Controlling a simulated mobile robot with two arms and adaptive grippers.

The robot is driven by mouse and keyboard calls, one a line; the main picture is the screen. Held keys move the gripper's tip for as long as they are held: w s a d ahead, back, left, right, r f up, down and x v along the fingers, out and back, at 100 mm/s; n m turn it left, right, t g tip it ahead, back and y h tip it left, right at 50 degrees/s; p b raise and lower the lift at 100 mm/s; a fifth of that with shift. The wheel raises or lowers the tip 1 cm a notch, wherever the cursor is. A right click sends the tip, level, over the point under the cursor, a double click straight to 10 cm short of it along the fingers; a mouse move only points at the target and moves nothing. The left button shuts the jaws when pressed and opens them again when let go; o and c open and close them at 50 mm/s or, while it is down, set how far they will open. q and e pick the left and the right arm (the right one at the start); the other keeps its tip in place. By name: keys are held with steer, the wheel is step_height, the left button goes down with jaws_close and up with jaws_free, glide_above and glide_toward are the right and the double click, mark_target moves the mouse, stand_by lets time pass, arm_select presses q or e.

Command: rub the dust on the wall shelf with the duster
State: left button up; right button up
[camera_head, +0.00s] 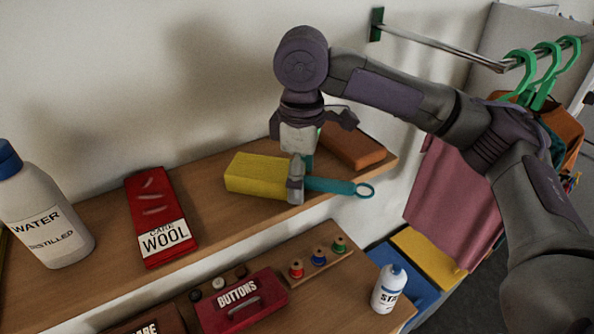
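The wall shelf (105,235) runs along the wall from the left edge to the middle right. The duster (256,173) has a yellow block head and a teal handle with a ring end. It lies low at the shelf, with its head to the left and the handle pointing right. My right gripper (298,181) reaches down from above and is closed around the handle close to the head. I cannot tell whether the head touches the shelf. I cannot make out dust clearly on the visible boards. My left gripper is not in view.
A distilled water bottle (45,222) and red wool pack (158,214) occupy the shelf's left part. An orange-brown block (353,147) lies behind the duster. Below are a red buttons box (240,302), thread spools (318,258) and a white bottle (389,289). Clothes (450,195) hang right.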

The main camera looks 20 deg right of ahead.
mark_target(288, 160)
steer(key=shift+s+d, duration=0.15)
steer(key=shift+s, duration=0.65)
steer(key=shift+s+d, duration=0.1)
steer(key=shift+s, duration=0.7)
steer(key=shift+w+a, duration=0.2)
steer(key=shift+w, duration=0.85)
steer(key=shift+w+a, duration=0.15)
steer(key=shift+w, duration=0.85)
steer(key=shift+w+a+f, duration=0.1)
steer(key=shift+w+a, duration=0.1)
steer(key=shift+w, duration=0.65)
steer(key=shift+w+a, duration=0.15)
steer(key=shift+w, duration=0.65)
steer(key=shift+r, duration=3.05)
steer(key=shift+r, duration=1.5)
